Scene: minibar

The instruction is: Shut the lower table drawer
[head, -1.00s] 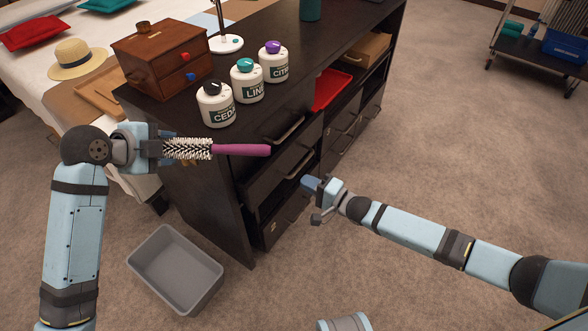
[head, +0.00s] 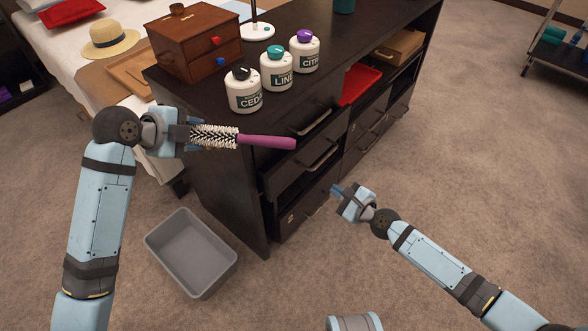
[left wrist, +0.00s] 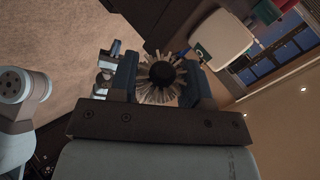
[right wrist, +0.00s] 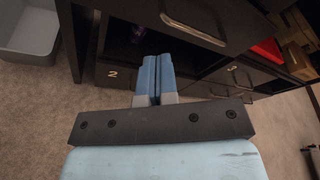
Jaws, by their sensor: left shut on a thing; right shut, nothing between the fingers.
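The lower table drawer (head: 296,179) is in the dark table's near end. It sticks out a little, with a dark gap above its front edge. My left gripper (head: 196,135) is shut on a round hairbrush (head: 265,142) with a magenta handle, above the table's near end.
A grey bin (head: 190,260) is on the floor at left. A red tray (head: 360,83) lies in a shelf opening.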

